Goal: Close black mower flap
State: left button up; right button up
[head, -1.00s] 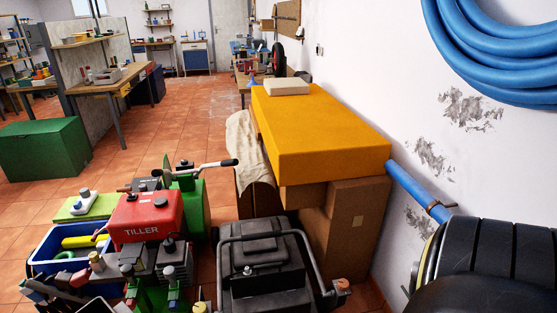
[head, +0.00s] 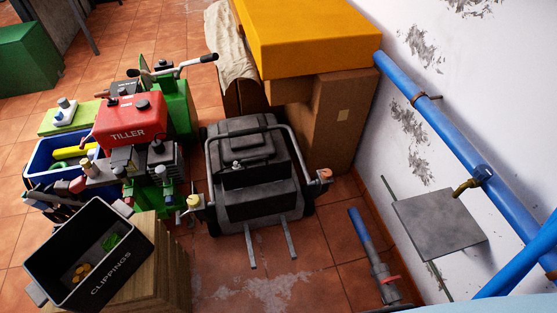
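A black mower (head: 258,205) stands on the tiled floor in the middle of the head view, with a grey tubular handle frame around its top and two thin bars sticking out toward me. A dark panel (head: 247,178) on its upper rear looks raised above the body behind it and may be the flap. I cannot tell for sure whether it is open. Neither my left nor my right gripper is in view.
A red tiller (head: 130,122) and a black clippings bin (head: 95,255) on a wooden block are left of the mower. Cardboard boxes (head: 335,120) stand behind. A blue pipe (head: 430,120) and grey plate (head: 440,219) are on the right. The tiles in front are mostly clear.

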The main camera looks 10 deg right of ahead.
aim_at(277, 172)
jog(key=z, duration=0.55)
jog(key=k, duration=0.65)
jog(key=z, duration=0.3)
jog(key=i, duration=1.1)
jog(key=u, duration=1.15)
jog(key=i, duration=0.4)
jog(key=u, duration=0.45)
